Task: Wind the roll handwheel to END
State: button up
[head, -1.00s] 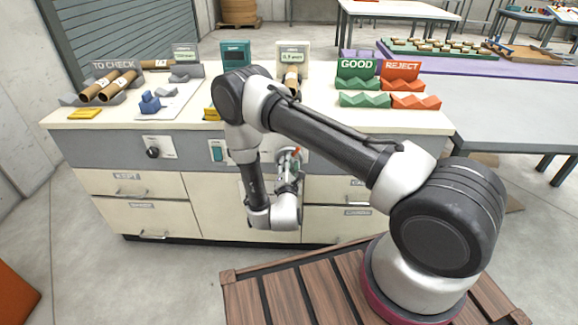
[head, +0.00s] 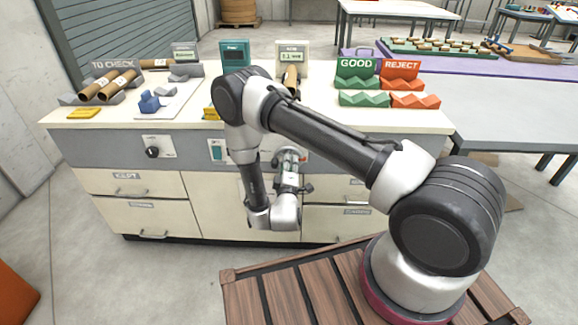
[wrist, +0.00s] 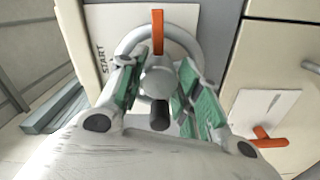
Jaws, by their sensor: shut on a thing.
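The roll handwheel (wrist: 127,42) is a pale grey ring on the cabinet front, with a round grey hub (wrist: 158,82) and a dark knob (wrist: 159,116). An orange pointer (wrist: 157,32) lies over its rim at the top of the wrist view. My gripper (wrist: 160,88) has its green-padded fingers closed around the hub, one on each side. A white plate marked START (wrist: 101,55) lies left of the wheel; no END mark is visible. In the head view my gripper (head: 289,172) is at the cabinet front, and my arm hides part of the wheel.
An orange lever (wrist: 268,139) on a white plate is close to my gripper's right side in the wrist view. Drawer handles stick out of the cabinet (head: 160,205). The counter holds cardboard tubes (head: 118,84), display boxes (head: 236,53) and green and red racks (head: 365,98).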

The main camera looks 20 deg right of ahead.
jog(key=shift+a+m, duration=0.2)
jog(key=shift+m, duration=8.7)
jog(key=shift+a+m, duration=0.15)
jog(key=shift+m, duration=8.75)
jog(key=o, duration=1)
jog(key=shift+w, duration=0.1)
